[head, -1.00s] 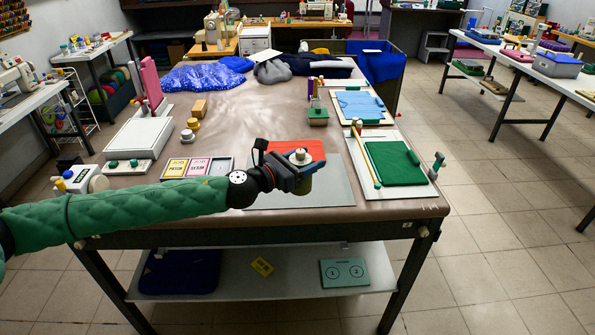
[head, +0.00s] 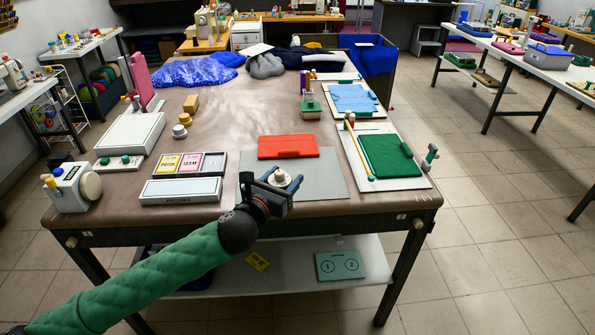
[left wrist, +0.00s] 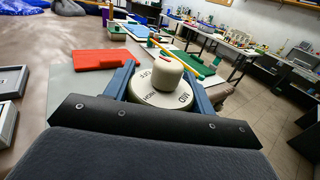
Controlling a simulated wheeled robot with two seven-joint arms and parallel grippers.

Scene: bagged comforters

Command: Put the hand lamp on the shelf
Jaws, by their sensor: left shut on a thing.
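The hand lamp (head: 282,178), a round body with a pale knob on a dial marked OFF, is between the fingers of my left gripper (head: 279,184). The left wrist view shows the lamp (left wrist: 160,92) close up, with blue fingers on both sides. My left gripper is shut on it at the table's front edge, over the grey mat in the head view. The lamp's lower part is hidden by the gripper. The shelf (head: 298,272) is the pale board below the table, partly covered by my left arm. My right gripper is not in view.
The floor at right is clear.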

